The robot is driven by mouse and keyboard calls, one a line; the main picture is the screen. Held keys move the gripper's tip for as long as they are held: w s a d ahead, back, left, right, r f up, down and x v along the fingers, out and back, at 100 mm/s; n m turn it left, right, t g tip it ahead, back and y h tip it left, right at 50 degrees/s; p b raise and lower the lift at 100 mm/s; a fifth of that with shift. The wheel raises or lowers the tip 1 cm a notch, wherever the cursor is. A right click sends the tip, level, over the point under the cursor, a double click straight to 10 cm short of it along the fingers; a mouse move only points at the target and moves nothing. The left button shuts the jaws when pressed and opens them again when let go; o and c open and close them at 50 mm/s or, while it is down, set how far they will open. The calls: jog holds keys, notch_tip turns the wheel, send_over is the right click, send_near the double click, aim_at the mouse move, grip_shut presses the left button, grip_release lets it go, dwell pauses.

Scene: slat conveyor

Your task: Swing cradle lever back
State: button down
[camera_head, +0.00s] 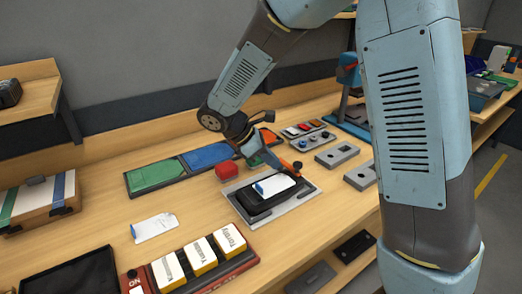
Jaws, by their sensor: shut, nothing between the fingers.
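A black cradle (248,209) sits on a grey plate (309,190) near the middle of the bench. A white, blue-ended object (276,185) lies in it. A small orange-tipped part (297,165) stands at the cradle's back right side; it looks like the lever, but its arm is hard to make out. My gripper (273,163) points down just behind the cradle, left of the orange tip. Its fingers are small and dark here and look closed with nothing held. I cannot tell whether they touch the lever.
A red block (228,168) stands close left of my gripper. Green (155,177) and blue (207,156) panels lie behind. Grey plates with holes (337,155) lie to the right. A white card (154,227) and a row of labelled blocks (199,256) are in front.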

aim_at(295, 170)
jog(key=shift+w+d+f, duration=0.1)
jog(key=shift+d, duration=0.8)
jog(key=shift+w+d+f, duration=0.1)
jog(key=shift+d, duration=0.75)
jog(key=shift+a, duration=0.1)
